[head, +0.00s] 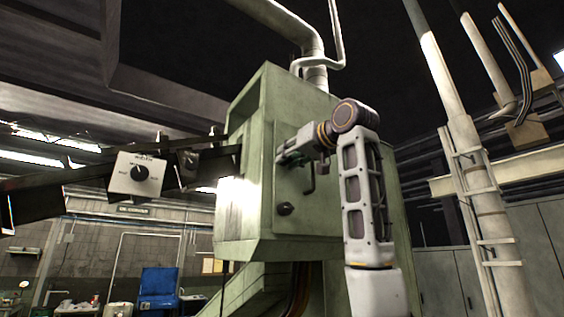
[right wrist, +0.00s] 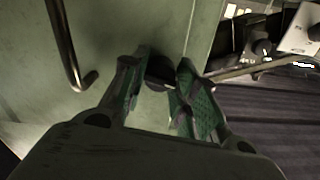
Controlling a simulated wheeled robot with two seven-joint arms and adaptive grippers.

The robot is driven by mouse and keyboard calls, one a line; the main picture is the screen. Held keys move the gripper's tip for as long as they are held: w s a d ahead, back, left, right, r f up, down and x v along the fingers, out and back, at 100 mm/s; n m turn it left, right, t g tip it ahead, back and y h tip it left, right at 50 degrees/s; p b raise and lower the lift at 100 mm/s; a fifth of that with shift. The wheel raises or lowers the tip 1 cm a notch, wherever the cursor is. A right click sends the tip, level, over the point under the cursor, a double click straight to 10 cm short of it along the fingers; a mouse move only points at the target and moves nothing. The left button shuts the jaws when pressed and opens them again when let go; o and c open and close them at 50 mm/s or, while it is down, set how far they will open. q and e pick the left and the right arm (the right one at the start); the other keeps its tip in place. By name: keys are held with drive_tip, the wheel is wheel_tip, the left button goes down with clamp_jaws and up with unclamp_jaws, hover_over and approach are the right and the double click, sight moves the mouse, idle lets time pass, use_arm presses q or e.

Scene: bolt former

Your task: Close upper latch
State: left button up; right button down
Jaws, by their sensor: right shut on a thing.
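The pale green machine cabinet (head: 300,105) stands in the middle of the head view. My right gripper (head: 282,157) is at the upper part of its door, near the left edge. In the right wrist view, the green-padded fingers (right wrist: 163,88) are shut on a dark knob, the upper latch (right wrist: 160,70), which is partly covered by them. In the head view the gripper hides this latch. A second dark latch (head: 285,209) sits lower on the door and is untouched. My left gripper is not in view.
A bent metal door handle (right wrist: 68,45) stands out close beside the fingers in the right wrist view. A control box with a black dial (head: 138,173) hangs on a dark beam left of the cabinet. Pale pipes (head: 470,165) rise at the right.

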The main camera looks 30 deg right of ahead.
drive_tip(key=shift+n, duration=1.9)
drive_tip(key=c, duration=0.9)
unclamp_jaws()
